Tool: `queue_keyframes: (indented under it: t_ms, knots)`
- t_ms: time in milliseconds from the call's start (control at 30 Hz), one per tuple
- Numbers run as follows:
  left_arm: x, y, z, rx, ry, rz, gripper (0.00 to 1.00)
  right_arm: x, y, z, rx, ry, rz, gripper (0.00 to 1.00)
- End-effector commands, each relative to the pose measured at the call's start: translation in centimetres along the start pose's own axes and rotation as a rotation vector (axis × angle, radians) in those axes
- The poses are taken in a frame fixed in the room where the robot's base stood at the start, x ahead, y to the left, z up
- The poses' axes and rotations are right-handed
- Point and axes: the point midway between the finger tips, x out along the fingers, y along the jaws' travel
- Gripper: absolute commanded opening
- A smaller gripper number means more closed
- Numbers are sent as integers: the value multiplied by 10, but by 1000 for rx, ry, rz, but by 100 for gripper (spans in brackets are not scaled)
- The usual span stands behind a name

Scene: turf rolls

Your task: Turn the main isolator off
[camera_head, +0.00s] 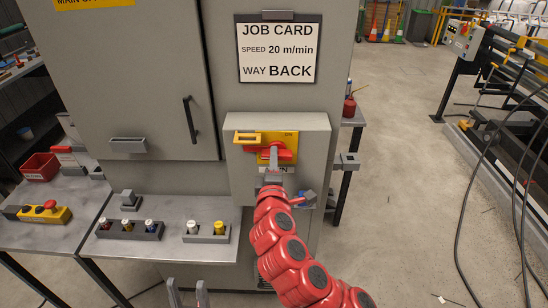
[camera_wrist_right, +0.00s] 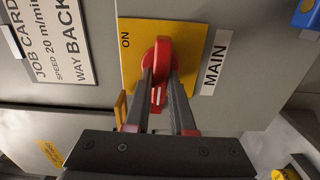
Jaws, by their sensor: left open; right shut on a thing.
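The main isolator is a red rotary handle (camera_head: 284,155) on a yellow plate (camera_head: 263,158), on the front of a grey box (camera_head: 308,132). It also shows in the right wrist view as a red handle (camera_wrist_right: 163,50) on the yellow plate (camera_wrist_right: 195,38). "ON" is printed near one plate edge, and a "MAIN" label (camera_wrist_right: 215,62) is on the opposite side. The handle lies sideways in the head view. My right gripper (camera_head: 273,150) is shut on the handle, with a finger on each side. My left gripper (camera_head: 188,288) is open and empty at the bottom edge.
A yellow bracket (camera_head: 247,138) juts out beside the handle. A job card (camera_head: 278,52) hangs above the box. Below left, a grey shelf (camera_head: 180,250) carries small capped items in holders. A red bin (camera_head: 41,167) stands further left. The floor to the right is mostly clear.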

Motion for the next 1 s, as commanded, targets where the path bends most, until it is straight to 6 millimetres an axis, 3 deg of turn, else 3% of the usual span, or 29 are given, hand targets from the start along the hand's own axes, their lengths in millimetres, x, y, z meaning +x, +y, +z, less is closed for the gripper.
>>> queue_keyframes:
  t_ms: [600, 633, 800, 1000]
  knots:
    - [1, 0, 0, 0, 0, 0, 50, 0, -1, -1, -45, 2, 0, 0]
    - [1, 0, 0, 0, 0, 0, 50, 0, -1, -1, -45, 2, -1, 24]
    - [1, 0, 0, 0, 0, 0, 50, 0, -1, 0, -45, 1, 0, 52]
    - [1, 0, 0, 0, 0, 0, 50, 0, -1, 0, -44, 0, 0, 52]
